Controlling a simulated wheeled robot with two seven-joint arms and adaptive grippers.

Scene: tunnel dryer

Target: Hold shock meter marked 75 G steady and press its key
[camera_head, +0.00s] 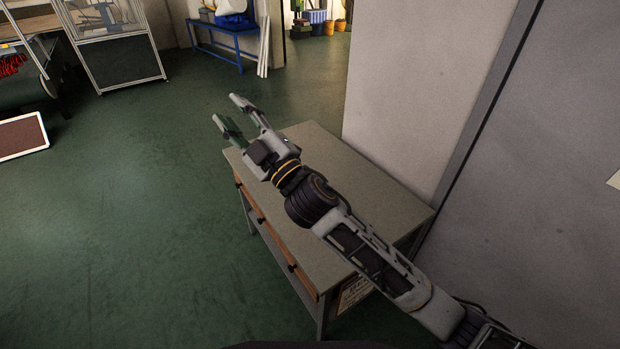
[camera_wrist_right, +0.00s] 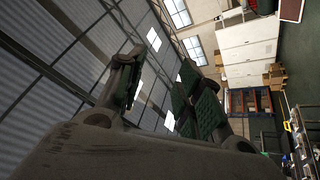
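No shock meter shows in either view, and no key or 75 G marking can be seen. My right gripper (camera_head: 235,109) is above the far left end of a grey-topped workbench (camera_head: 355,172), its fingers pointing away past the bench edge. Its two fingers are spread apart with nothing between them. My left gripper is not in view.
The bench has wooden drawers on its left side, and its visible top looks bare. A grey wall (camera_head: 430,90) stands close behind it. A blue table (camera_head: 222,50) and a framed dark cabinet (camera_head: 125,62) stand farther back. Green floor (camera_head: 130,210) is open at left.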

